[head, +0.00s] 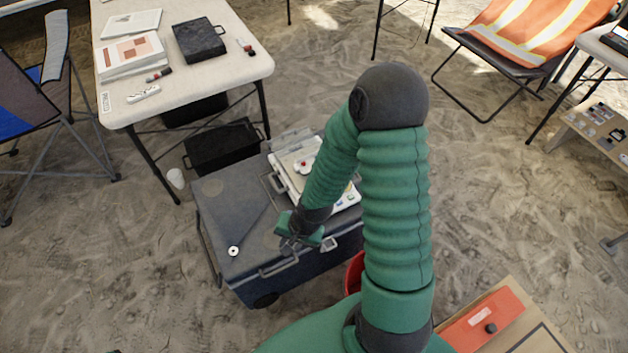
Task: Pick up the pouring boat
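I cannot make out the pouring boat for certain in the head view; my arm covers part of the dark chest (228,205) and of the white tray-like case (343,203) on it. My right gripper (291,244) is above the chest's front part, left of the white case. My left gripper is not in view.
A pale table (205,83) with papers and a black case (199,41) stands at upper left. A red container (355,272) is partly hidden behind my arm. An orange chair (535,35) stands at upper right.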

